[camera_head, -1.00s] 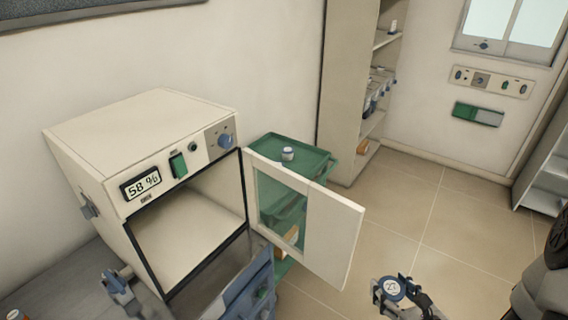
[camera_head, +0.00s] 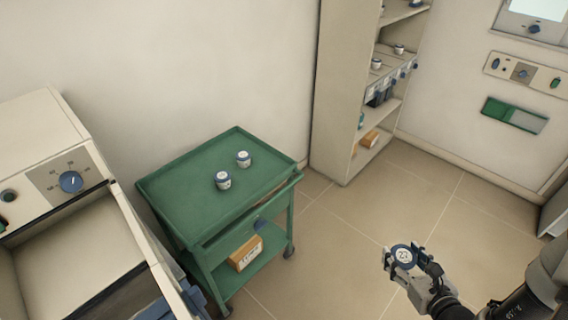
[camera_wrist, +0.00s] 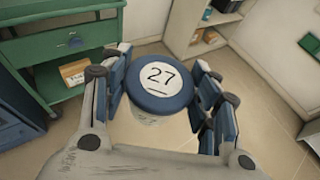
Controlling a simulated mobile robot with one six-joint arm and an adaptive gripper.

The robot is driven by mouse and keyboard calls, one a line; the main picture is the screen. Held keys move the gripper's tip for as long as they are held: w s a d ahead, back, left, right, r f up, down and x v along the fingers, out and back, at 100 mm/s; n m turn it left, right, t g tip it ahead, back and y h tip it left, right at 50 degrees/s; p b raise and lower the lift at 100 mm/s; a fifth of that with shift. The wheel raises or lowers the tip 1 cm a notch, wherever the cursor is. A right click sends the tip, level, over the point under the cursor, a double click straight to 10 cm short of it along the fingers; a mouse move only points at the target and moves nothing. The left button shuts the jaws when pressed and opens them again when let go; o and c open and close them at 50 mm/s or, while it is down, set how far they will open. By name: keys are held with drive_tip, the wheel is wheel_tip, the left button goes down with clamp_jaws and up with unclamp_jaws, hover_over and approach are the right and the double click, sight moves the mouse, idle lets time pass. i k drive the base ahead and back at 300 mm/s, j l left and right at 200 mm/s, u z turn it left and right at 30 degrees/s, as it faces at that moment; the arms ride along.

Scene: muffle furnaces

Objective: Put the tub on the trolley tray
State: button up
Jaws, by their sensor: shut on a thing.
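My gripper (camera_head: 414,268) is shut on a tub (camera_head: 403,256) with a blue lid and a white label on top. In the wrist view the tub (camera_wrist: 160,76) sits between the fingers and its lid reads 27. It is held in the air over the floor, to the right of the trolley. The green trolley tray (camera_head: 190,180) is the trolley's top, left of my gripper. The trolley (camera_wrist: 30,50) also shows at the upper left of the wrist view.
A furnace (camera_head: 60,190) stands at the left, close to the trolley. A cardboard box (camera_head: 245,252) lies on the trolley's lower shelf. A tall shelf unit (camera_head: 340,100) stands behind, against the wall. The tiled floor (camera_head: 330,240) between the trolley and my gripper is clear.

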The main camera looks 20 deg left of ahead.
sight(201, 202)
drive_tip(key=i+j+u, duration=0.15)
drive_tip(key=u, duration=0.3)
drive_tip(key=i+u, duration=0.65)
drive_tip(key=u, duration=0.3)
drive_tip(key=i+l+u, duration=0.2)
drive_tip(key=u, duration=0.3)
drive_tip(key=i+l+u, duration=0.1)
drive_tip(key=i+u, duration=0.25)
drive_tip(key=i, duration=0.05)
